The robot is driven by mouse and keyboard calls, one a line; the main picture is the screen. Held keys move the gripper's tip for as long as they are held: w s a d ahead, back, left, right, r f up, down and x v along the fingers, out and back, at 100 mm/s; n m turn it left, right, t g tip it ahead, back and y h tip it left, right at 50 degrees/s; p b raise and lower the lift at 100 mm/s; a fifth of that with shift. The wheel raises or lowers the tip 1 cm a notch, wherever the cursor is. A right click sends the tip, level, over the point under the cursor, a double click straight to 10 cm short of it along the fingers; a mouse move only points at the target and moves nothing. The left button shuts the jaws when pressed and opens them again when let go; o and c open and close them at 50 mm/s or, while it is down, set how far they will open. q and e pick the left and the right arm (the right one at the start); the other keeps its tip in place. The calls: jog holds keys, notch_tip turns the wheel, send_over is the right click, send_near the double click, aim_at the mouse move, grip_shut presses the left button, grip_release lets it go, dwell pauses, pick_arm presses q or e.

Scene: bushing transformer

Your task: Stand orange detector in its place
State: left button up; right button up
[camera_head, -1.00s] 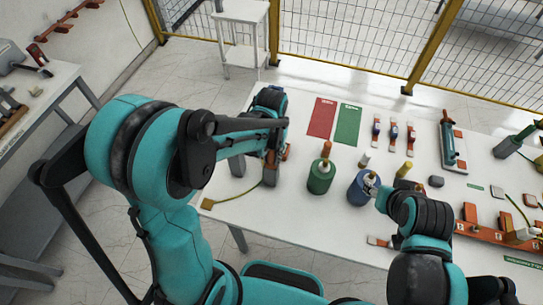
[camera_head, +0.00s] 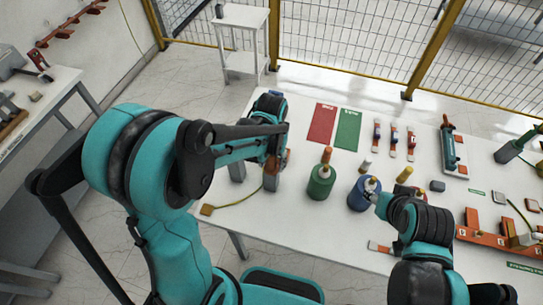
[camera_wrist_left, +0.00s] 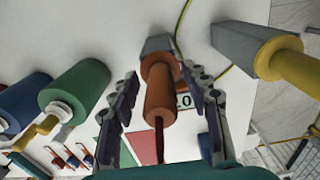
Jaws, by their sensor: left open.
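The orange detector (camera_wrist_left: 160,92) is a orange-brown cylinder with a dark red tip, standing end-on to a grey block (camera_wrist_left: 156,45) in the left wrist view. My left gripper (camera_wrist_left: 166,108) is open, with one finger on each side of the detector; contact is not visible.
A green cylinder (camera_head: 320,182) with an orange top stands right of the left gripper. A second grey block with a yellow cylinder (camera_wrist_left: 294,65) stands close by in the left wrist view. Red (camera_head: 321,124) and green (camera_head: 347,130) mats lie flat behind.

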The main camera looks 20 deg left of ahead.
pick_arm(q)
notch_tip(320, 180, up, 12)
jog(key=shift+f, duration=0.15)
jog(key=s+a+f+t+b, duration=0.2)
jog(key=s+f+t+b, duration=0.1)
jog(key=s+f+b, duration=0.2)
jog(key=s+a+f+t+b, duration=0.2)
jog(key=s+f+t+b, duration=0.2)
jog(key=f+b, duration=0.5)
jog(key=shift+s+a+b, duration=0.35)
jog(key=shift+s+b, duration=0.15)
jog(key=shift+s, duration=0.1)
